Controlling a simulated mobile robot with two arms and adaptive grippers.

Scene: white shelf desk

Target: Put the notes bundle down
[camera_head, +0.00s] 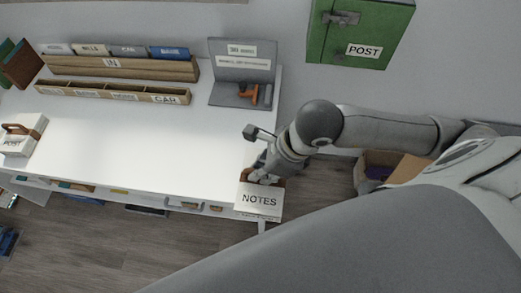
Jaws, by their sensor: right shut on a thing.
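The notes bundle (259,200) is a white block with the label NOTES and a brown part at its top. It shows at the front right corner of the white desk (140,142), partly over the floor in the picture. My right gripper (262,178) is shut on the bundle at its top brown part. The fingertips are partly hidden by the bundle and the wrist. I cannot tell whether the bundle touches the desk edge. My left gripper is not in view.
A white POST bundle (22,135) lies at the desk's left. Wooden organisers (118,68) and a grey stand (240,68) line the back. A green POST box (360,32) hangs on the wall. A cardboard box (405,168) stands at right. The desk's middle is clear.

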